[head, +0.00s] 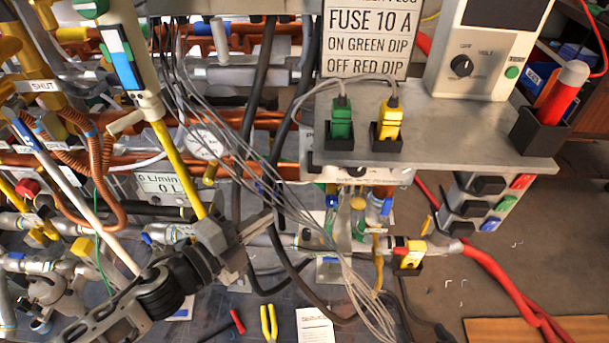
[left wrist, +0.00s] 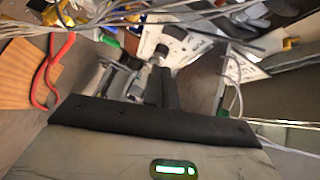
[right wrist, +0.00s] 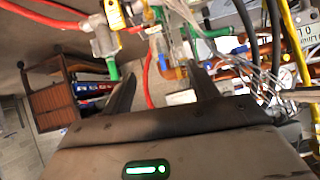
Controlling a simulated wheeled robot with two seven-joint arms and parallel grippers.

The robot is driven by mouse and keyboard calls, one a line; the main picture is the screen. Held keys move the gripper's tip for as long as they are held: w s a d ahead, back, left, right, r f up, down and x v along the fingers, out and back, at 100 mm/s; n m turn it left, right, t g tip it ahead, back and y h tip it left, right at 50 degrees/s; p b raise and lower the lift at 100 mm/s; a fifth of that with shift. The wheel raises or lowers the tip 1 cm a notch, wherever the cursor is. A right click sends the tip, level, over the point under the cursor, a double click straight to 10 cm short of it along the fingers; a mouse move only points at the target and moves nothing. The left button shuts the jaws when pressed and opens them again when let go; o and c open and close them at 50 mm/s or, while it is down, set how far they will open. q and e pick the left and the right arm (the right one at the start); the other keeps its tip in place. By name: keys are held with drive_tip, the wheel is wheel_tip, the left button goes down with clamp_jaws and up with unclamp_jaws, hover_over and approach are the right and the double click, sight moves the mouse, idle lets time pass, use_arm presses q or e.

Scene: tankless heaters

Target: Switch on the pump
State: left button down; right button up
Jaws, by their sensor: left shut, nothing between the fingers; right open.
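No part is clearly labelled as the pump or its switch, so I cannot tell which it is. In the head view, black rocker-like blocks (head: 488,185) with red, green and blue tags sit under the right end of the grey shelf. A control box (head: 487,50) with a black knob marked OFF and a green button stands on the shelf. My left gripper (head: 262,222) is shut and empty, among grey wires in front of the pipes; its closed fingers also show in the left wrist view (left wrist: 165,72). My right gripper (right wrist: 162,90) is open and empty, seen only in the right wrist view.
The shelf (head: 455,130) also carries green (head: 341,125) and yellow (head: 388,122) plugs and a red-handled tool (head: 565,92) in a black holder. Loose wires (head: 275,205) hang across the middle. A flow display (head: 161,184) reads 0.

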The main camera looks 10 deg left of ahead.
use_arm(q)
drive_tip(key=m, duration=0.1)
drive_tip(key=m+h, duration=0.1)
drive_tip(key=shift+w+d+r+m+g, duration=0.1)
drive_tip(key=shift+r+m+g, duration=0.15)
drive_tip(key=shift+m+g, duration=0.15)
use_arm(e)
drive_tip(key=shift+f, duration=0.1)
use_arm(q)
drive_tip(key=p, duration=0.2)
approach(320, 171)
drive_tip(key=d+x, duration=0.1)
drive_tip(key=x, duration=0.4)
drive_tip(key=shift+w+a+f, duration=0.1)
drive_tip(key=shift+w+a, duration=0.15)
drive_tip(key=shift+w, duration=0.05)
use_arm(e)
drive_tip(key=shift+d+r, duration=0.25)
drive_tip(key=shift+r, duration=0.15)
